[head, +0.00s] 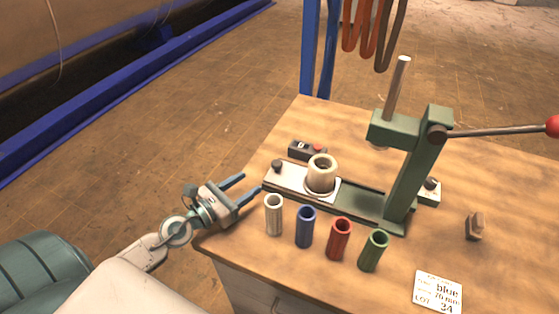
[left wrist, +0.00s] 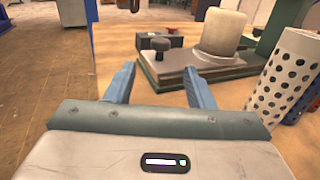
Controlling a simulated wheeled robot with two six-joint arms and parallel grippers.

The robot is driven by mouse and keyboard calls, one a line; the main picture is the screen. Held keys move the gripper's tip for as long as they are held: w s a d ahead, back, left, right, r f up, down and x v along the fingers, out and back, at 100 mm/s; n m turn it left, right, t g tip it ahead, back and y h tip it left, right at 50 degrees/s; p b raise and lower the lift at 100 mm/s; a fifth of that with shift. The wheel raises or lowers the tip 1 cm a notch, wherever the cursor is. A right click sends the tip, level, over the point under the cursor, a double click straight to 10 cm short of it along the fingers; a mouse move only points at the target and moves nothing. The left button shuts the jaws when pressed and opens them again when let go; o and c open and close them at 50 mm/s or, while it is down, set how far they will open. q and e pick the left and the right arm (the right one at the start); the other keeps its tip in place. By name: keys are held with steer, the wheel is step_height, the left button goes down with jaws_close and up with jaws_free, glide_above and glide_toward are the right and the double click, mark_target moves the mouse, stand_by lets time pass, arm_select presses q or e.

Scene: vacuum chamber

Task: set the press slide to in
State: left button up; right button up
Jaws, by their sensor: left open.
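The press slide (head: 289,179) is a pale metal plate on the green rail of the press, with a dark knob (head: 277,165) at its left end and a cream cup-shaped holder (head: 321,174) on it. The slide is at the left end of the rail, away from beneath the ram (head: 396,90). My left gripper (head: 241,190) is open and empty at the table's left edge, just left of the slide. In the left wrist view the knob (left wrist: 159,47) stands ahead between the fingers (left wrist: 158,88), apart from them. My right gripper is not in view.
White, blue, red and green tubes (head: 274,215) stand in a row in front of the press; the perforated white one (left wrist: 287,75) is close right of my fingers. A small dark box with a red button (head: 307,150) sits behind the slide. A label card (head: 438,291) lies front right.

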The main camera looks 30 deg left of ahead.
mark_target(273, 167)
arm_select(q)
steer(key=w, duration=0.1)
steer(key=w+p, duration=0.1)
steer(key=d, duration=0.1)
steer(key=shift+w+r+p, duration=0.35)
steer(key=shift+w+r, duration=0.05)
steer(key=x, duration=0.3)
steer(key=shift+f+p, duration=0.15)
steer(key=shift+p, duration=0.25)
steer(key=shift+x, duration=1.15)
steer(key=shift+w+d+f, duration=0.1)
steer(key=shift+w+d, duration=0.1)
steer(key=shift+w, duration=0.15)
steer(key=shift+w+d+p, duration=0.1)
steer(key=shift+w+p, duration=0.2)
steer(key=shift+w, duration=0.1)
jaws_close()
steer(key=shift+d, duration=0.1)
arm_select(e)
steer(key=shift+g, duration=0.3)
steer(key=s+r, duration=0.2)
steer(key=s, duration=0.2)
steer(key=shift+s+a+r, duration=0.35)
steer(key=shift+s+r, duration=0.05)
